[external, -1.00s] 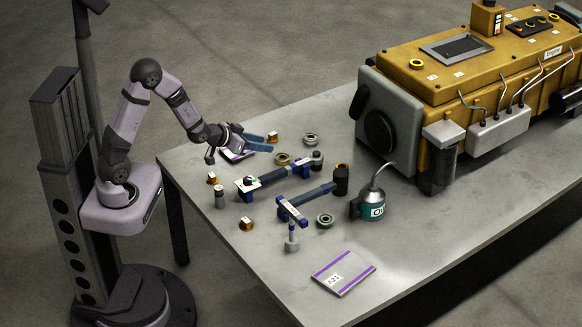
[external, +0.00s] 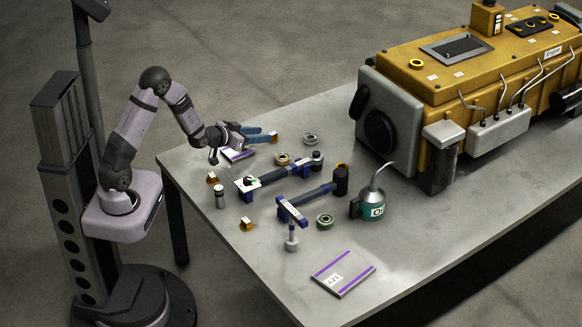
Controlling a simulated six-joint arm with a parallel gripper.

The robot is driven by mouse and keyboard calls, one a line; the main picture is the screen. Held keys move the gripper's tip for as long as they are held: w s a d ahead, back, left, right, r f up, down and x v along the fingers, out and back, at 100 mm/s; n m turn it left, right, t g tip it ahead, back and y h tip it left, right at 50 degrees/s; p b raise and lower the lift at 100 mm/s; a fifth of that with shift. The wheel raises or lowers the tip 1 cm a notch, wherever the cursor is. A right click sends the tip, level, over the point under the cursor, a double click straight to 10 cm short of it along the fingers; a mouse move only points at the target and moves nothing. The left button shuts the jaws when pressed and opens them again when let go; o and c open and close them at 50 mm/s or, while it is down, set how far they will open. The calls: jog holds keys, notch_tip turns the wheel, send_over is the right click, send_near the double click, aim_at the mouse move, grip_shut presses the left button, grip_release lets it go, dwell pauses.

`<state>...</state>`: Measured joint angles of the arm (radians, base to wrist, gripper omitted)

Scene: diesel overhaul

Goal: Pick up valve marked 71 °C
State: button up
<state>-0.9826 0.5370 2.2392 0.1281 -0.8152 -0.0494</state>
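Several small brass-and-white parts that look like valves lie on the table. My gripper (external: 268,134) has blue fingers that stand apart and point right, close to the back-left valve. I cannot tell whether that valve lies between the fingertips or beyond them. Nothing visible is held.
Two hammer-like tools (external: 275,175) (external: 312,195) lie mid-table on blue supports. Rings (external: 310,139) (external: 282,159) (external: 325,221) lie around them. A purple-striped plate (external: 238,154) sits below my gripper, another (external: 343,273) at the front. An oil can (external: 372,206) and yellow engine (external: 465,85) stand right.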

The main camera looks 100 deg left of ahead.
jog(key=shift+b+x, duration=0.6)
jog(key=shift+x, duration=1.65)
grip_shut()
